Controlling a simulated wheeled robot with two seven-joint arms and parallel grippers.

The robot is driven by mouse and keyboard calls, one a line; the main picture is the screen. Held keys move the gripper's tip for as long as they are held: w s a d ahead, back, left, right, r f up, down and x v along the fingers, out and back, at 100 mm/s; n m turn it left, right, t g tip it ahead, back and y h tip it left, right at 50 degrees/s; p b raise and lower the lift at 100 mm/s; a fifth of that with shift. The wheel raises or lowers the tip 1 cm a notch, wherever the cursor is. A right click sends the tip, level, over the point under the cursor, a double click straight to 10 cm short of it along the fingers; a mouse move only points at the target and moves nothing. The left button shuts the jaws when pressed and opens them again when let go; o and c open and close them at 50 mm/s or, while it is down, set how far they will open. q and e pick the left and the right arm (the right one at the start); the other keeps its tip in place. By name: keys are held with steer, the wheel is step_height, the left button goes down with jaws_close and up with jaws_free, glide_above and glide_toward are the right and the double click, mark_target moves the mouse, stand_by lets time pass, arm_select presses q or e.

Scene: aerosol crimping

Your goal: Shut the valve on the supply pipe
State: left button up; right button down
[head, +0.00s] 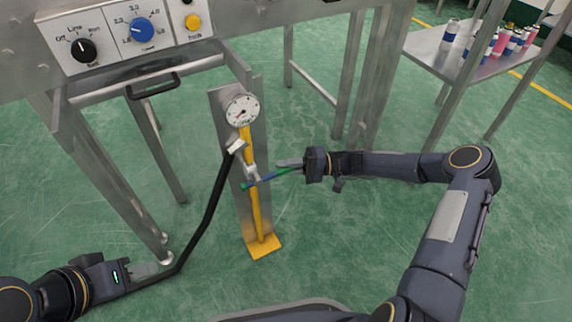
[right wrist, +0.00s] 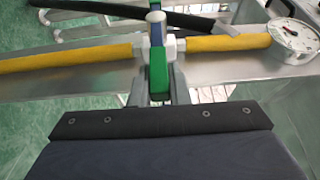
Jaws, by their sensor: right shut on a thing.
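The yellow supply pipe (head: 256,205) stands upright on a metal backing plate. A grey valve body (head: 250,173) sits partway up it. Its blue and green lever (head: 266,180) lies crosswise to the pipe, sloping slightly up to the right. My right gripper (head: 290,164) comes in from the right and is shut on the lever's green part, which also shows between its fingers in the right wrist view (right wrist: 158,75). My left gripper (head: 148,270) is low at the left, beside the black hose; whether its jaws hold anything is unclear.
A round gauge (head: 242,110) tops the pipe. A black hose (head: 210,210) runs from the pipe down to the lower left. A control panel (head: 125,32) is above left. Cans stand on a metal table (head: 432,45) at upper right. Green floor is open around the pipe.

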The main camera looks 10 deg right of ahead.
steer(key=shift+f, duration=0.1)
steer(key=c, duration=1.4)
jaws_free()
steer(key=shift+d, duration=0.3)
steer(key=d, duration=0.2)
steer(key=d+p, duration=0.1)
steer(key=d, duration=0.1)
steer(key=d+p, duration=0.1)
steer(key=d, duration=0.2)
steer(key=shift+s, duration=0.35)
